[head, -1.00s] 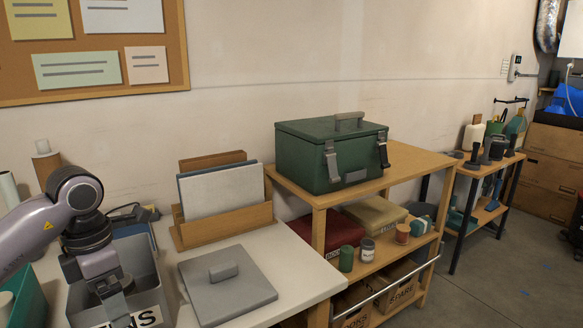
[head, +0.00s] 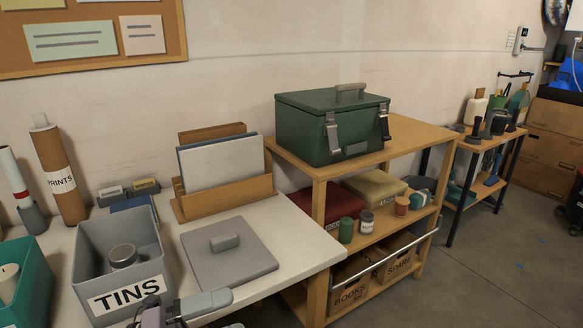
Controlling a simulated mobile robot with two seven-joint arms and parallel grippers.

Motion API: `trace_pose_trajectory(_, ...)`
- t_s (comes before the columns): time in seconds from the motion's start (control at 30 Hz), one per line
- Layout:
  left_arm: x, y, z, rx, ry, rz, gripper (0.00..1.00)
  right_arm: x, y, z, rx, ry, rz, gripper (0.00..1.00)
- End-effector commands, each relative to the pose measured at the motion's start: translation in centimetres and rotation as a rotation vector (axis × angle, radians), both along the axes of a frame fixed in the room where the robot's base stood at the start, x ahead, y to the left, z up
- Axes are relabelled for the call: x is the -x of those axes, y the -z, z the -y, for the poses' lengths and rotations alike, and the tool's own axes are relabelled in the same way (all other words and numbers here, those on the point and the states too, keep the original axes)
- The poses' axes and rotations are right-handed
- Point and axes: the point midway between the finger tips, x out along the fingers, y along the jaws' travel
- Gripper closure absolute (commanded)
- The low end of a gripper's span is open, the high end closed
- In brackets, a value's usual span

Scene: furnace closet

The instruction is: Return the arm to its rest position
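Part of my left arm (head: 180,308) shows at the bottom edge, in front of the grey bin. Only a grey and purplish piece is in the picture; its fingertips cannot be made out. The open grey bin (head: 92,268) with a TINS label stands on the white table, and a grey round tin (head: 123,256) sits inside it. My arm is clear of the tin. The flat grey lid (head: 228,262) with a raised handle lies on the table to the right of the bin. My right gripper is not in view.
A teal bin (head: 30,285) stands at the left, near a brown PRINTS tube (head: 58,170). A wooden file holder (head: 222,200) stands behind the lid. A green case (head: 330,128) sits on the wooden shelf unit (head: 415,145) at the right. Open floor lies farther right.

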Motion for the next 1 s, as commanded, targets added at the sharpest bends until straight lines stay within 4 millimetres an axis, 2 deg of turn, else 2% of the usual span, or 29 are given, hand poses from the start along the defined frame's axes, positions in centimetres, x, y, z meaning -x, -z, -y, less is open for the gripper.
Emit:
trace_pose_trajectory(0.2, -0.6, 5.2, -6.0, 0.252, -0.394, -0.414, 0.09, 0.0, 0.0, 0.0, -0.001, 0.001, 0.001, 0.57)
trace_pose_trajectory(0.37, 1.2, 11.5, -11.3, 0.365, -0.687, -0.744, 0.09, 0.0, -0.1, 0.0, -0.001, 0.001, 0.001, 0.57)
trace_pose_trajectory(0.5, 4.9, 17.1, -15.1, 0.411, -0.914, -1.014, 0.09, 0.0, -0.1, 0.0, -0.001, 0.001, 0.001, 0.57)
trace_pose_trajectory(0.57, 6.8, 19.2, -16.5, 0.418, -0.997, -1.119, 0.09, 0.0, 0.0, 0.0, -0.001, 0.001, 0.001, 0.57)
trace_pose_trajectory(0.73, 13.4, 24.3, -19.4, 0.413, -1.214, -1.404, 0.09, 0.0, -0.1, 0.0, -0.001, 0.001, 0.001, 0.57)
trace_pose_trajectory(1.0, 13.2, 24.6, -14.0, 0.667, -1.194, -1.506, 0.09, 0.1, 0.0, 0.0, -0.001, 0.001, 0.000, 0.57)
